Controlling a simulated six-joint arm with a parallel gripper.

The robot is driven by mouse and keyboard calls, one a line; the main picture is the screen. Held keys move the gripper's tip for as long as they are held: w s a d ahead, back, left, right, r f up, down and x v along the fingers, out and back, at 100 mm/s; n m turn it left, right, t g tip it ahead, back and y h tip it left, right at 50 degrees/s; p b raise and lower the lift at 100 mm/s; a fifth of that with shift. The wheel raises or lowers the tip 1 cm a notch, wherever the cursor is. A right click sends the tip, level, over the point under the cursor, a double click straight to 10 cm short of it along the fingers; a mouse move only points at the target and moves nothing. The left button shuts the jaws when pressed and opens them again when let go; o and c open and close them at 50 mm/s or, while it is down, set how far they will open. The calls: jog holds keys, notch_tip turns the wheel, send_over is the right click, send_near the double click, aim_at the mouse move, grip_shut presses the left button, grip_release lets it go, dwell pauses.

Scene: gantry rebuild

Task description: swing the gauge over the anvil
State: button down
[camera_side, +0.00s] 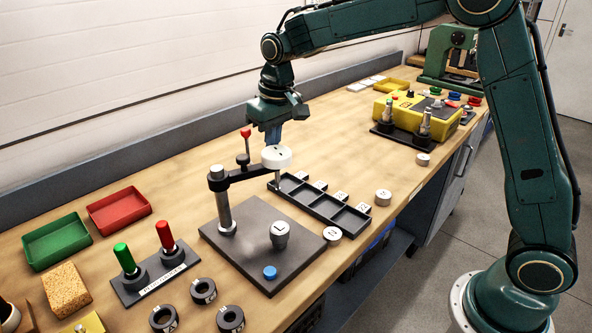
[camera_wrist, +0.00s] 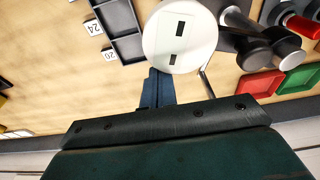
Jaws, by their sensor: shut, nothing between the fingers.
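The gauge (camera_side: 277,156), a white round head with a thin probe below, sits on a black swing arm (camera_side: 246,174) from an upright post (camera_side: 225,213). The arm points to the plate's back right corner, away from the anvil. The likely anvil, a short grey cylinder with a marked pale top (camera_side: 280,233), stands on the dark base plate (camera_side: 248,258). My gripper (camera_side: 273,140) is shut and empty, pointing down just behind the gauge. In the wrist view the blue fingertips (camera_wrist: 155,92) are beside the gauge's rim (camera_wrist: 180,37); I cannot tell whether they touch.
A dark compartment tray (camera_side: 322,205) lies right of the gauge. White marked discs (camera_side: 332,235) and a blue button (camera_side: 270,272) are near. Red (camera_side: 119,210) and green (camera_side: 57,243) bins stand left.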

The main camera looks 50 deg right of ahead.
aim_at(286, 151)
jog(key=shift+s, duration=0.4)
dwell(0.3)
jog(key=shift+s+a, duration=0.2)
jog(key=shift+s, duration=0.8)
jog(key=shift+s, duration=0.15)
jog(key=shift+s+a, duration=0.2)
jog(key=shift+s, duration=0.3)
jog(key=shift+s+a, duration=0.15)
jog(key=shift+s, duration=0.3)
